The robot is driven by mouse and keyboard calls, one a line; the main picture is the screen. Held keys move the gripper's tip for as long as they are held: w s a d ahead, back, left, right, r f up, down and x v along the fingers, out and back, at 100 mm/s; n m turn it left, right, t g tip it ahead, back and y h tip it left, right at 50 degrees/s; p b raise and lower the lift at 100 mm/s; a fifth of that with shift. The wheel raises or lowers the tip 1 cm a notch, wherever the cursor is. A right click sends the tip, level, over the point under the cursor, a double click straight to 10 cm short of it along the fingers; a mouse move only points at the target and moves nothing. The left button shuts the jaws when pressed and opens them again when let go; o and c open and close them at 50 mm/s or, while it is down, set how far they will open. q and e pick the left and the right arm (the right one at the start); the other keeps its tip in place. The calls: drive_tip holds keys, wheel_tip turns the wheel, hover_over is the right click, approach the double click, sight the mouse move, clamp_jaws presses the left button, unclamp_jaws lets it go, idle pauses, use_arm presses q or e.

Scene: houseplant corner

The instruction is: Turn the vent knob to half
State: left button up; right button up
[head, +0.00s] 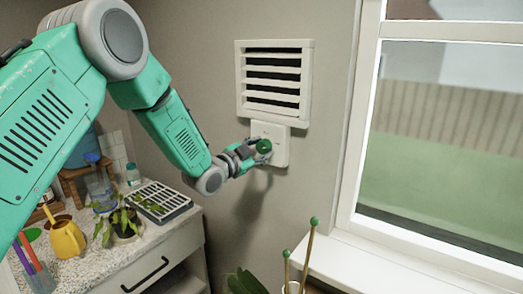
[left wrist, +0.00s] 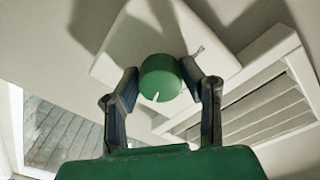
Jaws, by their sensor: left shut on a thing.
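The vent knob (head: 264,146) is a round green dial on a white wall plate (head: 279,152), just below the white vent (head: 274,80). My left gripper (head: 250,152) reaches it from the left. In the left wrist view the green knob (left wrist: 160,77) sits between the two fingers of my left gripper (left wrist: 162,88), which is shut on it. A white pointer line shows on the knob's face, toward the lower edge in that view. A small mark shows on the white plate (left wrist: 130,45) beside the knob. My right gripper is not in view.
A window (head: 440,140) with a white sill is at the right. Green-tipped stakes (head: 302,255) stand below the plate.

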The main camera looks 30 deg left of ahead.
use_arm(q)
drive_tip(key=shift+a+f+n, duration=0.1)
drive_tip(key=shift+f+n, duration=0.05)
drive_tip(key=shift+n, duration=0.15)
drive_tip(key=n+b, duration=0.1)
drive_tip(key=n, duration=0.1)
drive_tip(key=shift+f+n, duration=0.15)
drive_tip(key=shift+n, duration=0.25)
drive_tip(key=n+b, duration=0.2)
drive_tip(key=n, duration=0.1)
drive_tip(key=shift+s+f+n, duration=0.1)
drive_tip(key=shift+n, duration=0.3)
drive_tip(key=n, duration=0.2)
drive_tip(key=n+b, duration=0.1)
drive_tip(key=n, duration=0.1)
drive_tip(key=n+b, duration=0.1)
drive_tip(key=n, duration=0.1)
drive_tip(key=shift+d+n+t+y, duration=0.25)
drive_tip(key=shift+n+t+y, duration=0.05)
drive_tip(key=shift+n, duration=0.1)
drive_tip(key=shift+f+b, duration=0.1)
drive_tip(key=shift+b, duration=0.2)
drive_tip(key=o, duration=1.1)
drive_tip(key=shift+o, duration=0.2)
drive_tip(key=shift+a+r, duration=0.1)
drive_tip(key=shift+r, duration=0.1)
